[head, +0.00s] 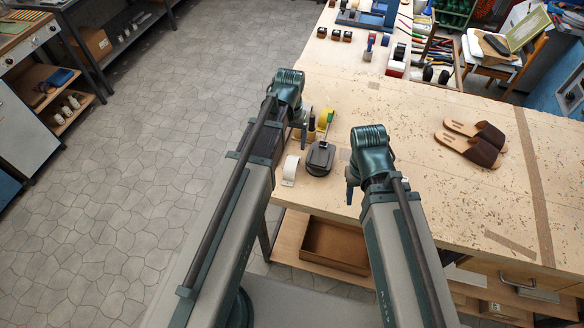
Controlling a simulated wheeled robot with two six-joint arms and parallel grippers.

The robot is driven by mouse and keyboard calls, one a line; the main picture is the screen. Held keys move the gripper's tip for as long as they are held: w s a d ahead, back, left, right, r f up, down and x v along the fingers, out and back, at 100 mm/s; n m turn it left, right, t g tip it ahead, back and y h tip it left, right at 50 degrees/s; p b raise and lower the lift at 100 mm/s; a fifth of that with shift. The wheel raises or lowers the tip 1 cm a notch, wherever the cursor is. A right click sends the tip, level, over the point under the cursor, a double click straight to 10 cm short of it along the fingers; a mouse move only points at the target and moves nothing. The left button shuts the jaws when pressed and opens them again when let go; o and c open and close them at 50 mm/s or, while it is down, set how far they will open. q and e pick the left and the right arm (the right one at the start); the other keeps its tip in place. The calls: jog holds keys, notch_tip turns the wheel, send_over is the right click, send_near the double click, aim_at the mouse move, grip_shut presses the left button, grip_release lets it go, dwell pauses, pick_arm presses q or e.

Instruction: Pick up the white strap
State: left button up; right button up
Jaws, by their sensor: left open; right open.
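A white curved piece (290,168), which looks like the white strap, stands at the left edge of the wooden workbench (420,120). It is just left of a dark, rounded object (320,158). My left gripper (299,124) is above the bench's left edge, a little beyond the white piece in the picture and apart from it. My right gripper (351,184) points down to the right of the dark object. Both grippers are largely hidden behind their own wrists. Both are open, and I see nothing held in either.
A yellow roll (326,117) and small bottles stand close to my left gripper. A pair of brown sandals (473,142) lies on the right of the bench. Tools and tape rolls crowd the far end. The bench middle is clear apart from scattered scraps. An open brown box (335,245) sits below.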

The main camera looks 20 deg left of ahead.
aim_at(291, 165)
pick_arm(q)
notch_tip(291, 165, down, 7)
jog(key=b, duration=0.6)
jog(key=shift+f, duration=0.1)
notch_tip(291, 165, down, 5)
jog(key=b, duration=0.5)
jog(key=shift+s+d+f+b, duration=0.1)
jog(key=shift+s+d+b, duration=0.05)
jog(key=shift+b, duration=0.15)
jog(key=shift+c, duration=0.2)
grip_shut()
jog(key=shift+r, duration=0.25)
